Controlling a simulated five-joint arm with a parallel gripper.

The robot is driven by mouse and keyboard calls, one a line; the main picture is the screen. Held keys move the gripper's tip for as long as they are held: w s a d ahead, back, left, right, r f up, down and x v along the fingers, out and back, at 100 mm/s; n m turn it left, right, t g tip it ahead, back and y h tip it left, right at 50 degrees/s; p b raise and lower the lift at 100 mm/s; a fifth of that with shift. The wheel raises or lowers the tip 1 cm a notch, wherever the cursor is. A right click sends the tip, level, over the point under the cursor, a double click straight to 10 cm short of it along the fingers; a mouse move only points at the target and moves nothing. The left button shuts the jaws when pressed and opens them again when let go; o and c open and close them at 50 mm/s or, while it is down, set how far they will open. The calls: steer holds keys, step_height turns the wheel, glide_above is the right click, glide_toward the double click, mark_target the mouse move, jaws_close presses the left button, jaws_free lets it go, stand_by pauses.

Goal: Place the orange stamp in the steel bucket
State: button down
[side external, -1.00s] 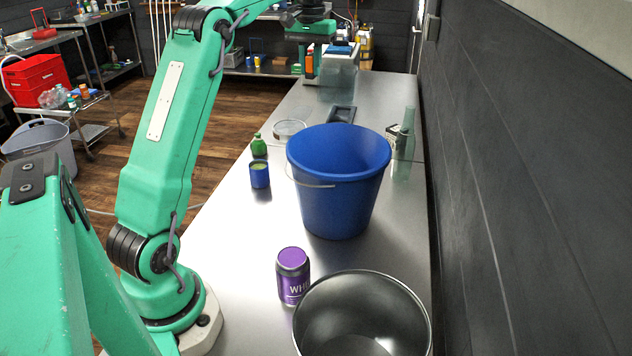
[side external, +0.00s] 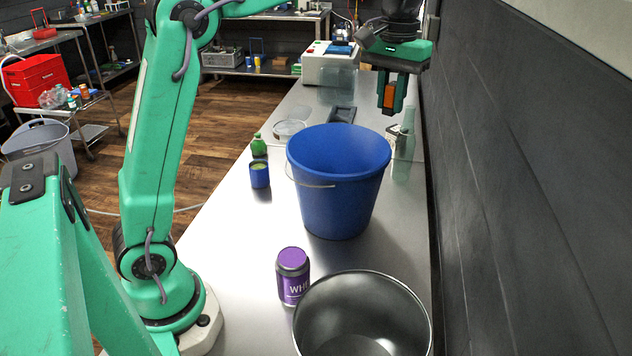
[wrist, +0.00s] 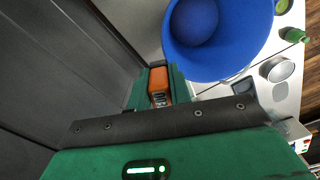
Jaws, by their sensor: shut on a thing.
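My gripper (side external: 391,95) is shut on the orange stamp (side external: 390,96) and holds it in the air near the wall, behind and to the right of the blue bucket. In the wrist view the orange stamp (wrist: 158,80) shows between the jaws (wrist: 159,88), beside the rim of the blue bucket. The steel bucket (side external: 362,312) stands open at the front of the counter, cut off by the lower picture edge. Its visible inside looks empty, though its bottom is partly out of view.
The blue bucket (side external: 338,195) stands between my gripper and the steel bucket. A purple-labelled jar (side external: 293,277) is beside the steel bucket. A green-tinted bottle (side external: 403,150) stands near the dark wall (side external: 530,190). A blue tin (side external: 260,175) and green bottle (side external: 258,146) stand at left.

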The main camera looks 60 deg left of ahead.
steer(key=s+d+m, duration=0.1)
steer(key=s+d, duration=0.5)
steer(key=d, duration=0.3)
steer(key=s+d+m, duration=0.2)
steer(key=s+d, duration=0.5)
steer(key=d, duration=0.2)
steer(key=s+d+f+m, duration=0.15)
steer(key=s+d, duration=0.45)
steer(key=s, duration=0.6)
steer(key=f, duration=0.5)
steer(key=shift+w+a+f, duration=0.1)
steer(key=shift+w+f, duration=0.1)
step_height(320, 180, down, 11)
